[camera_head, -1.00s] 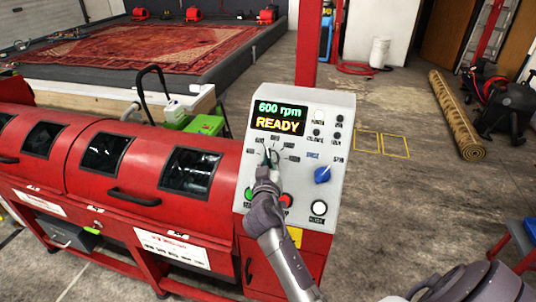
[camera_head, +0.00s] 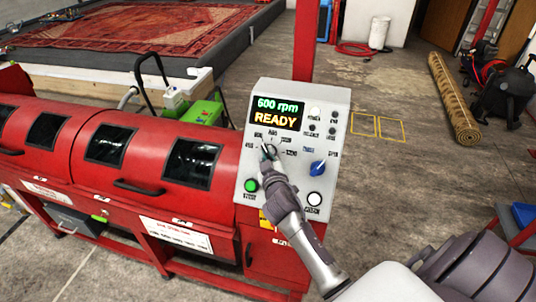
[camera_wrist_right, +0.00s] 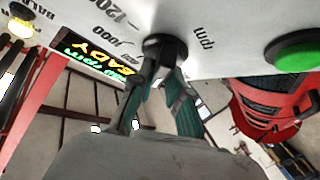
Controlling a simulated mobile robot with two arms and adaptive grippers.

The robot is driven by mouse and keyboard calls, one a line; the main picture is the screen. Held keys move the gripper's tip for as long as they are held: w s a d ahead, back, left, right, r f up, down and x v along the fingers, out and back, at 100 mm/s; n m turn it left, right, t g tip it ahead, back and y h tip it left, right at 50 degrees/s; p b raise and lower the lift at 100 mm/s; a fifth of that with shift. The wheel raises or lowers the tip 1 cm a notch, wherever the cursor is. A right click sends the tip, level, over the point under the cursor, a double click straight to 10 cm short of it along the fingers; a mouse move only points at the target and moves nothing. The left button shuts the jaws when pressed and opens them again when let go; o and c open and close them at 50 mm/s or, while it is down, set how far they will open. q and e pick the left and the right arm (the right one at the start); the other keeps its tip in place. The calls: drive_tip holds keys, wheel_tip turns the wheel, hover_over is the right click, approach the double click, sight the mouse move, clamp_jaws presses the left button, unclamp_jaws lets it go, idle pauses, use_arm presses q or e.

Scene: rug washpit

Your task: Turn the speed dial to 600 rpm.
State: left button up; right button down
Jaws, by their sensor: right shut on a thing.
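The speed dial (camera_wrist_right: 165,43) is a small dark knob on the sloped white control panel (camera_head: 327,205), with rpm marks around it. My right gripper (camera_head: 267,154) is at the dial and largely covers it in the head view. In the right wrist view, the teal fingers of this gripper (camera_wrist_right: 165,85) are shut on the dial, near the printed 1000 and 1200 marks. The display (camera_head: 277,113) reads "600 rpm" in green and "READY" in yellow. The dial's pointer is hard to make out. My left gripper is not in view.
A blue knob (camera_head: 318,168) sits to the right on the panel. A green button (camera_head: 251,186) and a white button (camera_head: 314,199) are lower down. The red drum machine (camera_head: 120,150) extends left. A rolled rug (camera_head: 453,98) lies on open floor at the right.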

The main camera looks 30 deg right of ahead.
drive_tip(key=shift+r, duration=0.1)
drive_tip(key=c, duration=1.1)
unclamp_jaws()
drive_tip(key=v, duration=1.2)
